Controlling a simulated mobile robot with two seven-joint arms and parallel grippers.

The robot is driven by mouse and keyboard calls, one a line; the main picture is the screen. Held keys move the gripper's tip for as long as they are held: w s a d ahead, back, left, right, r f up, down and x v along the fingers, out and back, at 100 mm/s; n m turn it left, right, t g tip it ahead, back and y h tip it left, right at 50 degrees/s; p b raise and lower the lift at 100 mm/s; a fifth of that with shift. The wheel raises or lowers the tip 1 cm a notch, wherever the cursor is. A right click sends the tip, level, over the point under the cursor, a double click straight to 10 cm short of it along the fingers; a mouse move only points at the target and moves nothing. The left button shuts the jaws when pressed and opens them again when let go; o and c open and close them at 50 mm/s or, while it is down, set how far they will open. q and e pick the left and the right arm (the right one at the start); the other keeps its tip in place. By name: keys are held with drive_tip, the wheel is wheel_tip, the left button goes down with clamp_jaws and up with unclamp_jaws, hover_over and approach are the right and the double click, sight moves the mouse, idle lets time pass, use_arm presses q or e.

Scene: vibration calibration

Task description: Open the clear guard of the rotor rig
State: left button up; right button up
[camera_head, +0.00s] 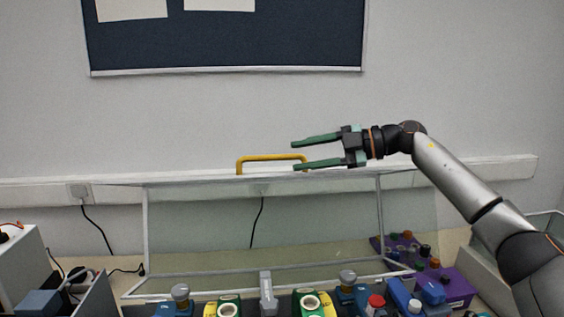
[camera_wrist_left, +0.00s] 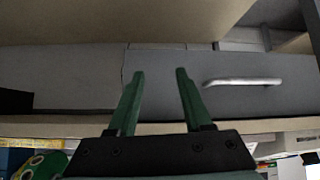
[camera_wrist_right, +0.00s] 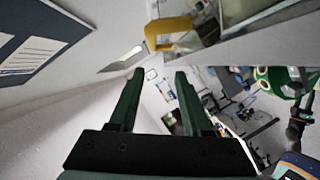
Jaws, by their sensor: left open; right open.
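The clear guard (camera_head: 146,235) of the rotor rig stands raised, its pale-framed panel upright behind the rig's parts in the head view. Its yellow handle (camera_head: 262,158) is at the top edge; it also shows in the right wrist view (camera_wrist_right: 168,27). My right gripper (camera_head: 296,155) is open and empty at the handle's right end. Its lower finger overlaps that end in the head view, but the right wrist view shows the handle beyond the fingertips, off to one side. My left gripper (camera_wrist_left: 159,72) is open and empty, out of the head view.
Green-and-yellow bearing blocks (camera_head: 308,303) and a grey post (camera_head: 267,290) line the front. A purple tray (camera_head: 455,289) with knobs stands at right, a grey box (camera_head: 22,265) at left. A grey drawer front with a metal handle (camera_wrist_left: 242,82) faces my left gripper.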

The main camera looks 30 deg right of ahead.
drive_tip(key=shift+v, duration=2.7)
